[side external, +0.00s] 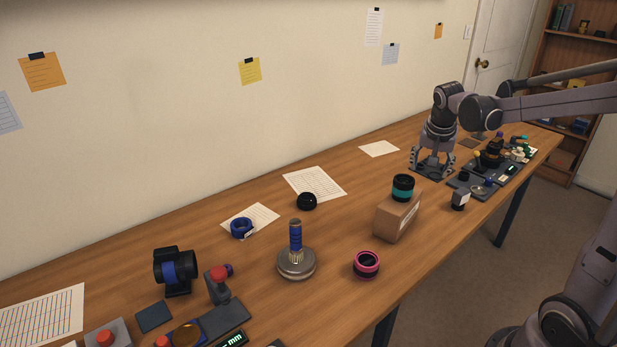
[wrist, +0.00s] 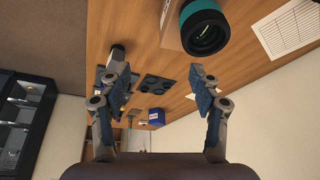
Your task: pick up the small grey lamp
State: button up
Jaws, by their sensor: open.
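A small light-grey piece with a dark top (side external: 459,200) stands near the table's front edge, right of the cardboard box. It is the likeliest small grey lamp, but it is too small to be sure. In the wrist view a similar grey piece (wrist: 118,54) shows just above the left fingertip, partly hidden by it. My gripper (side external: 432,167) points down towards the back of the table, behind and left of that piece. In the wrist view my gripper (wrist: 163,78) has its fingers wide apart with nothing held between them.
A teal and black lens (side external: 403,187) stands on a cardboard box (side external: 397,216) close by. A dark plate with round pads (wrist: 157,85) lies beneath my gripper. Crowded small parts (side external: 492,157) stand to the right. A pink-ringed lens (side external: 366,264) sits near the front edge.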

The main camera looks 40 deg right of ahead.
aim_at(461, 191)
jog(key=s+d+f+m+g, duration=0.1)
jog(key=d+f+m, duration=0.1)
jog(key=d, duration=0.3)
jog(key=d+f+m+g, duration=0.1)
jog(key=d+f+m, duration=0.1)
jog(key=d+f, duration=0.3)
jog(key=s+d+f+m+g, duration=0.1)
jog(key=d+f+m, duration=0.1)
jog(key=d+f, duration=0.2)
jog(key=shift+s+d+m+h, duration=0.15)
jog(key=shift+d+m, duration=0.05)
jog(key=shift+d, duration=0.6)
jog(key=shift+s+d+m+h, duration=0.15)
jog(key=shift+d+m, duration=0.05)
jog(key=shift+d, duration=0.55)
jog(key=shift+x, duration=2.9)
jog(key=shift+s+a+f, duration=0.1)
jog(key=shift+s+a, duration=0.05)
jog(key=shift+a, duration=0.05)
grip_shut()
